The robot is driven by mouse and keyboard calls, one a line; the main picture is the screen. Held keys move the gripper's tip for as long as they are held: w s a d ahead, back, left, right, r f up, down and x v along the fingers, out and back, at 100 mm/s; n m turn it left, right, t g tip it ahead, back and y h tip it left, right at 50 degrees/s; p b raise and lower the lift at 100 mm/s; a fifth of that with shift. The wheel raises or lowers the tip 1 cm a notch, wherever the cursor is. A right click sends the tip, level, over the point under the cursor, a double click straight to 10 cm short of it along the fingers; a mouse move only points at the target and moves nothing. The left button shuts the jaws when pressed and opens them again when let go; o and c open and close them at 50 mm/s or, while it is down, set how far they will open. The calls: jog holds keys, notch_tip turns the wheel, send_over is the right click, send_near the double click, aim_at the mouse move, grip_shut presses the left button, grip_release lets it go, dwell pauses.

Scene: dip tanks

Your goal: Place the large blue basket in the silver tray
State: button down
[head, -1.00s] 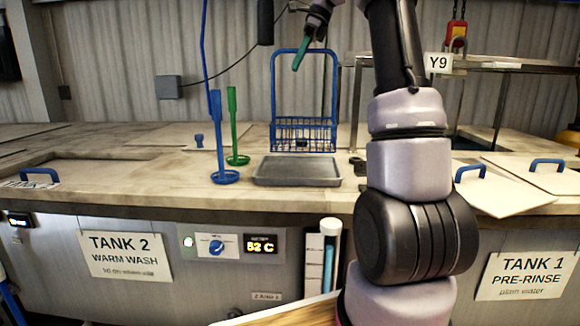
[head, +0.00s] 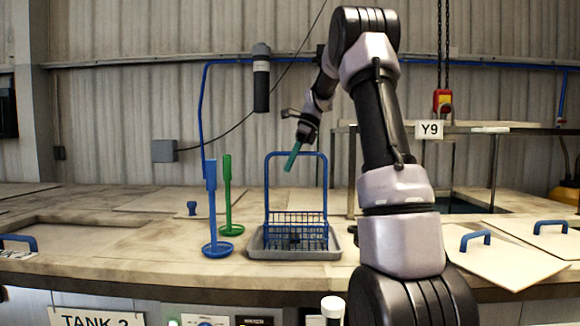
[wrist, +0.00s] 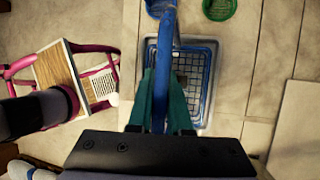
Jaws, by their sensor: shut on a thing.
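The large blue basket (head: 297,237) is a wire basket with a tall loop handle. In the head view it is upright within the outline of the silver tray (head: 293,256), its base at tray level; whether it rests on the tray floor is hard to tell. My gripper (head: 293,157) is at the top of the handle. In the wrist view its green fingers (wrist: 160,105) are shut on the blue handle (wrist: 164,70), with the basket's mesh (wrist: 195,88) below, inside the tray's rim.
A blue holder (head: 212,205) and a green holder (head: 227,195) stand upright on the counter left of the tray. White lids with blue handles (head: 475,240) lie at the right. A rack marked Y9 (head: 430,129) stands behind.

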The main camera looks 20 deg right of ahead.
jog(key=shift+f, duration=0.15)
jog(key=c, duration=0.8)
grip_release()
jog(key=shift+c, duration=0.2)
jog(key=v, duration=1.1)
jog(key=s+a+r+n+t+h, duration=0.1)
jog(key=s+a+r+n+h, duration=0.1)
jog(key=s+a+n, duration=0.55)
jog(key=s+a+f+n+t, duration=0.1)
jog(key=s+f+n+t, duration=0.1)
jog(key=s, duration=0.5)
jog(key=s+a+f+n+t+h, duration=0.1)
jog(key=s+a+f+n+t, duration=0.1)
jog(key=s+f+n, duration=0.3)
jog(key=s+a+f+n+t, duration=0.2)
jog(key=s+f+n, duration=0.2)
jog(key=s, duration=0.5)
jog(key=shift+s+f, duration=0.2)
jog(key=shift+f, duration=0.25)
